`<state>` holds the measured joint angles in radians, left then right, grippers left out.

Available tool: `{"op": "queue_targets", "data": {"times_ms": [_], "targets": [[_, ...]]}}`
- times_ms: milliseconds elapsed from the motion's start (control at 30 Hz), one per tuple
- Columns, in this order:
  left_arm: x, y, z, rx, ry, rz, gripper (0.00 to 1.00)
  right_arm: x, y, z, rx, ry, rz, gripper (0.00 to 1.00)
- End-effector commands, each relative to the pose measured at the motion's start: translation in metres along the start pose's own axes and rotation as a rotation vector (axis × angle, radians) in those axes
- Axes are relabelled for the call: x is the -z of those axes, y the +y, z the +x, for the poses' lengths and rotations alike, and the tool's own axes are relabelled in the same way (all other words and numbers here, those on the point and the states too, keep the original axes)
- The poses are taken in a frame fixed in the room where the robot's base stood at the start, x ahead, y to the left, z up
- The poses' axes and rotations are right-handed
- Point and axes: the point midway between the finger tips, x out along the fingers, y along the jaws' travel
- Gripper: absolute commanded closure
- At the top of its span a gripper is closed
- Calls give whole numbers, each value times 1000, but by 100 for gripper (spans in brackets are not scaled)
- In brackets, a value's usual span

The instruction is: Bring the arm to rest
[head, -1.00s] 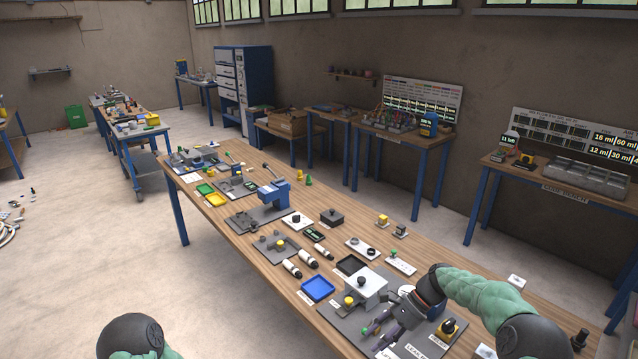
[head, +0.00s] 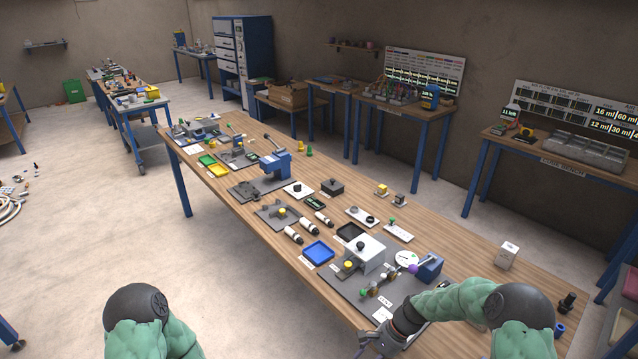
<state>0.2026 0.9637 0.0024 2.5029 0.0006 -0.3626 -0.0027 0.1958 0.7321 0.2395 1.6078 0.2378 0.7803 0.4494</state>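My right arm (head: 455,300) is green and comes in from the lower right. Its grey gripper (head: 372,345) is low at the table's front edge, nearer than the grey mixer plate (head: 345,284). I see nothing held in it, but its fingers are small and partly cut off by the picture's bottom, so its opening is unclear. My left arm (head: 140,325) shows only at the bottom left, and its gripper is out of view.
A blue tray (head: 318,252) and white bottles (head: 293,235) stand left of the plate. A blue press (head: 275,165) stands further back on the long wooden table (head: 460,250). A small white box (head: 507,255) sits at the right. Open floor (head: 230,290) lies left of the table.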

Motion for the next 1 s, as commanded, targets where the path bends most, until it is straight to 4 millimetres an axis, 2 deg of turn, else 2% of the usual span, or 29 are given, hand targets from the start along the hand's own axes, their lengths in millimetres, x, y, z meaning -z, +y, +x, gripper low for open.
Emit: {"op": "queue_targets", "data": {"times_ms": [33,200,300,400,533,800,1000], "targets": [[0,0,0,0,0,0,60,-5,16,21,-19,16,-32,54],[0,0,0,0,-1,0,60,-22,62,76,-59,108,-182,54],[0,0,0,0,-1,0,60,-38,90,101,-79,154,-284,54],[0,0,0,0,0,0,60,-56,112,118,-89,192,-378,54],[0,0,0,0,-1,0,60,-76,132,130,-94,226,-475,54],[0,0,0,0,0,0,60,-114,160,138,-88,277,-629,54],[0,-9,25,0,-1,0,60,-101,165,160,-86,283,-634,54]]}}
